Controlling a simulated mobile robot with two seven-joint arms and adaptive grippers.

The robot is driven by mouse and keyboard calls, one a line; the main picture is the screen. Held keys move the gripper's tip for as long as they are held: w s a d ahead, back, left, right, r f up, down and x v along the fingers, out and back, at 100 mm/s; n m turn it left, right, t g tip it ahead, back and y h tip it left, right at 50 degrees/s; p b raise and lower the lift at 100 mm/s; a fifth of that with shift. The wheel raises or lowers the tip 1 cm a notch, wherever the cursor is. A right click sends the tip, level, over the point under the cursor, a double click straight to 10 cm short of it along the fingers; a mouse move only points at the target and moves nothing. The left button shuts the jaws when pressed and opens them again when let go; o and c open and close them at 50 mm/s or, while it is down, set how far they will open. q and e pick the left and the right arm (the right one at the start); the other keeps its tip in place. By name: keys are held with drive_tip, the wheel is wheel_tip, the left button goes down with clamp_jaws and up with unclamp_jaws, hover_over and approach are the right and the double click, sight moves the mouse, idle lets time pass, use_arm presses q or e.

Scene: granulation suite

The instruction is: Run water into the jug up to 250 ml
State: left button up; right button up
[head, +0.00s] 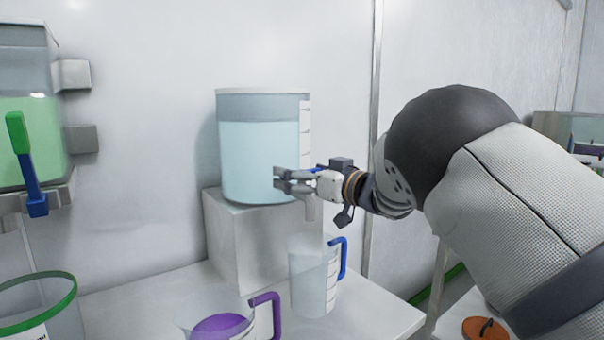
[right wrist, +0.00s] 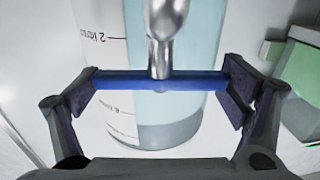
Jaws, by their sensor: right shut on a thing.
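A clear water tank (head: 258,160) with pale blue water stands on a white block (head: 235,240). My right gripper (head: 285,180) is at the tank's lower right front. In the right wrist view it is shut on the blue tap handle (right wrist: 120,80), which lies crosswise between the fingers beside a silver tap stem (right wrist: 160,50). The tap's spout (head: 310,208) points down. A clear jug (head: 308,285) with a blue handle and side marks stands upright below the spout. I cannot make out a stream or a water level in it. My left gripper is out of view.
A purple-handled jug (head: 262,318) stands at the front, close left of the blue-handled one. A green-rimmed container (head: 38,318) is at the lower left. A tank of green liquid (head: 30,130) hangs on the wall. An orange lid (head: 485,328) lies at the lower right.

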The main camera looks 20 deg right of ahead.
drive_tip(key=shift+d+f+n+g+y, duration=0.1)
drive_tip(key=shift+f+n+g+y, duration=0.15)
drive_tip(key=shift+n+g+y, duration=0.6)
drive_tip(key=shift+w+f+n+g+y+b, duration=0.15)
drive_tip(key=shift+n+g+y+b, duration=0.3)
drive_tip(key=shift+y, duration=0.6)
drive_tip(key=shift+f+n+g+y+b, duration=0.15)
drive_tip(key=shift+n+g+y+b, duration=0.55)
drive_tip(key=shift+n+g+y, duration=0.15)
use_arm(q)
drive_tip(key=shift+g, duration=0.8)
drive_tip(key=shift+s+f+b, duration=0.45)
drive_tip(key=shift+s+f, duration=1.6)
use_arm(e)
drive_tip(key=shift+r+n+g+y, duration=0.3)
drive_tip(key=shift+n+g+y, duration=0.35)
drive_tip(key=o, duration=0.9)
drive_tip(key=shift+r, duration=0.1)
